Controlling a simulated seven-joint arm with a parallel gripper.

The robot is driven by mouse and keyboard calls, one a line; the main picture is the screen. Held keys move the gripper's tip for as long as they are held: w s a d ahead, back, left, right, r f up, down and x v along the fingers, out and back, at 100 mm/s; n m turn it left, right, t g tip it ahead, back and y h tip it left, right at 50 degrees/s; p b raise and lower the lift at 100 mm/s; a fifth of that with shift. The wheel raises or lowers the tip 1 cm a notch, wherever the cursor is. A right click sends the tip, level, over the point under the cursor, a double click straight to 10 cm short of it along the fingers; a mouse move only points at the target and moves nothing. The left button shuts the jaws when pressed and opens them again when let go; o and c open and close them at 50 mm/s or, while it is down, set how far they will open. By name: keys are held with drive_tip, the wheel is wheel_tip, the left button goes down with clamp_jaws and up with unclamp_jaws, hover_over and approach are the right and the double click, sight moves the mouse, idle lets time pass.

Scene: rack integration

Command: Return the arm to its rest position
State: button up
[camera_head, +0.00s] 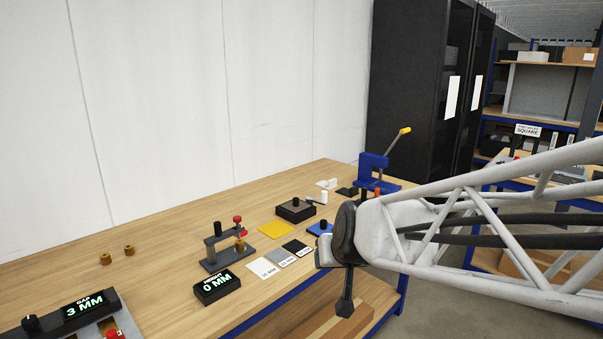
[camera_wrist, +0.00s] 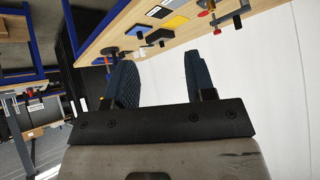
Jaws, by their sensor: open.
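My gripper shows in the wrist view (camera_wrist: 158,60) with its two dark blue, textured fingers spread apart and nothing between them. In the head view my white lattice arm comes in from the right. Its end hangs at the front right of the wooden table (camera_head: 165,235), apart from the objects on it. The fingers are hard to make out in the head view. In the wrist view the table edge (camera_wrist: 110,35) and the white wall (camera_wrist: 255,90) show beyond the fingers, tilted.
On the table are a blue press with a yellow-tipped lever (camera_head: 373,170), a gauge stand (camera_head: 225,245), a height display (camera_head: 216,287), a gap display (camera_head: 85,306), two brass parts (camera_head: 117,254) and a yellow mat (camera_head: 275,230). A black cabinet (camera_head: 410,90) and shelving (camera_head: 540,85) stand behind.

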drive_tip(key=s+d+g+h, duration=0.1)
drive_tip(key=s+d+g, duration=0.1)
drive_tip(key=s+d, duration=0.2)
drive_tip(key=s+d+f+m+g+h, duration=0.1)
drive_tip(key=s+d, duration=0.3)
drive_tip(key=s, duration=0.6)
drive_tip(key=s+d+f+g, duration=0.1)
drive_tip(key=s+d+g, duration=0.1)
drive_tip(key=s+d, duration=0.2)
drive_tip(key=s, duration=0.3)
drive_tip(key=shift+m+g+h, duration=0.3)
drive_tip(key=shift+m+h, duration=0.1)
